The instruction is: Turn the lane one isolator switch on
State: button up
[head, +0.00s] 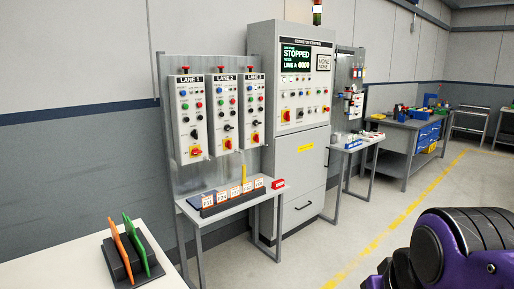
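The lane one panel (189,115) is the leftmost of three white control boxes on a grey upright board, labelled "LANE 1". Its isolator switch (195,151) is a red handle on a yellow plate near the bottom of the box. The handle is too small for me to tell its exact angle. The lane two isolator (228,144) and the lane three isolator (255,138) look similar, to its right. A purple and black part of my arm fills the lower right corner, well apart from the panels. My gripper's fingertips do not show.
A narrow shelf (232,205) with orange-and-white cards and a red block juts out below the panels. A white table (75,262) with an orange and a green plate in a black holder is at front left. A tall grey cabinet (302,165) reads "STOPPED". Floor at the right is clear.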

aim_at(195, 151)
jog(key=i, duration=1.15)
